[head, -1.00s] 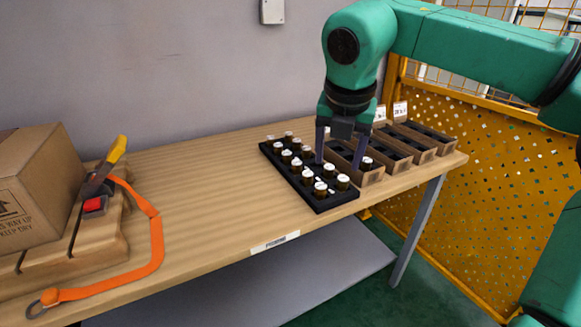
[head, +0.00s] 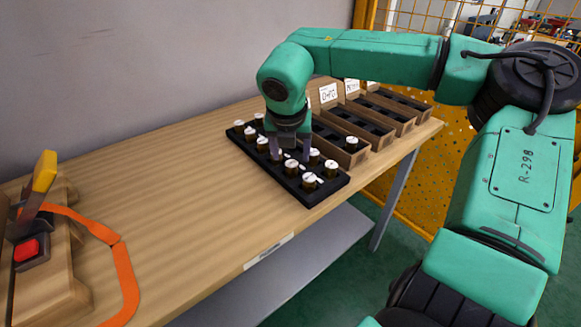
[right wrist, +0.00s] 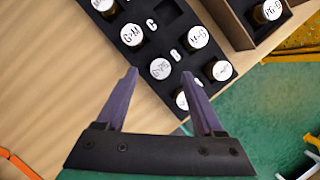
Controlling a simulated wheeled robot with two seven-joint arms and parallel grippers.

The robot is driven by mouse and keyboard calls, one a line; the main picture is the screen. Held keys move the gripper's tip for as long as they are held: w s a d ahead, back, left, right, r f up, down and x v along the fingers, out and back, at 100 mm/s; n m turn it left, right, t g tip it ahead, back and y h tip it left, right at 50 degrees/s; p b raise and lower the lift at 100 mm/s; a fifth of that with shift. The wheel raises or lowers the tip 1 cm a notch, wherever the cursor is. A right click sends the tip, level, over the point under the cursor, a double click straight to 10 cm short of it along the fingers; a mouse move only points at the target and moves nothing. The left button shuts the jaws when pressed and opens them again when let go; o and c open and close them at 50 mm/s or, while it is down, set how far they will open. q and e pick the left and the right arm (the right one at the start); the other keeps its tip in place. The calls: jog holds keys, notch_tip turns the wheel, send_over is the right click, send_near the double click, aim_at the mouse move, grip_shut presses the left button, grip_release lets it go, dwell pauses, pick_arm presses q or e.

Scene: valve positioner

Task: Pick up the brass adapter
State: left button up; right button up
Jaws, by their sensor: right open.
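The black tray (head: 338,186) on the table holds several short cylindrical pieces with brass-brown bodies and white lettered tops. I cannot tell for certain which one is the brass adapter. My right gripper (head: 290,156) is open and points down over the tray, partly hiding the pieces in its middle. In the right wrist view, a white-topped piece (right wrist: 160,69) shows between and beyond the two purple fingertips; another, marked M-G (right wrist: 197,37), is beyond the right fingertip. Nothing is held. My left gripper is not in view.
Brown bins (head: 352,160) with dark inserts stand right of the tray; the nearest holds one white-topped piece (head: 351,143). The middle tabletop is clear.

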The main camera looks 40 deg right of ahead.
aim_at(291, 163)
jog(key=x, duration=0.2)
jog(key=shift+d+f, duration=0.1)
jog(key=shift+f, duration=0.3)
jog(key=shift+w+d+f, duration=0.15)
jog(key=shift+f, duration=0.2)
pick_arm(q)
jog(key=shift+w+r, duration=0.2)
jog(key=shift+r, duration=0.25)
pick_arm(e)
jog(key=shift+r, duration=0.1)
grip_shut()
